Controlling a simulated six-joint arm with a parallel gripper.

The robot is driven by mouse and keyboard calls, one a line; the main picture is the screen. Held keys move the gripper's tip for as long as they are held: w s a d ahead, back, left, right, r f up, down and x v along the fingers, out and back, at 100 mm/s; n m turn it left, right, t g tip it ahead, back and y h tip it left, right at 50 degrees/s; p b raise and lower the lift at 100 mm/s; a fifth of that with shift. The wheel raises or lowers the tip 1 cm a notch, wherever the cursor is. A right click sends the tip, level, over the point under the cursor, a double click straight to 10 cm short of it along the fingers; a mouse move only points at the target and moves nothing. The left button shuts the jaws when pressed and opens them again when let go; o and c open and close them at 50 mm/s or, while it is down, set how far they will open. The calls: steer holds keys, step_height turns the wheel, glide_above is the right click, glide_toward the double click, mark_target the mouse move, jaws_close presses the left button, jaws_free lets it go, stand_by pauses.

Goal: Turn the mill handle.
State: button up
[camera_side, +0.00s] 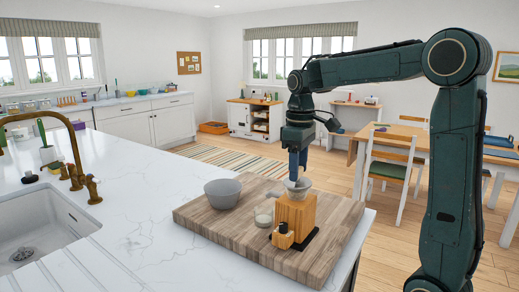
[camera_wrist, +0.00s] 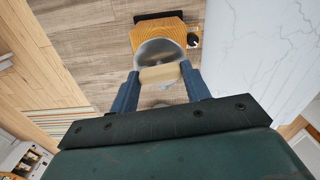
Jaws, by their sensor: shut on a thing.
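The mill has a square wooden body (camera_side: 295,213) on a dark base and stands upright on the wooden board. A grey, bowl-like metal top (camera_wrist: 160,49) sits on it. My gripper (camera_side: 297,170) points straight down just above the mill top. In the wrist view, my two blue fingers (camera_wrist: 161,72) are shut on a pale beige piece, which looks like the mill handle (camera_wrist: 160,74), at the near edge of the metal top. The rest of the handle is hidden or too small to make out.
A grey bowl (camera_side: 222,193) and a small round dish (camera_side: 263,217) stand on the wooden board (camera_side: 225,228) left of the mill. The board lies near the edge of the white counter (camera_side: 130,175). A sink (camera_side: 35,235) with a brass tap is at the left.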

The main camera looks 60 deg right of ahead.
steer(key=m, duration=0.6)
steer(key=shift+r, duration=0.1)
steer(key=m, duration=0.7)
stand_by(0.4)
steer(key=o, duration=1)
step_height(320, 180, up, 14)
stand_by(0.5)
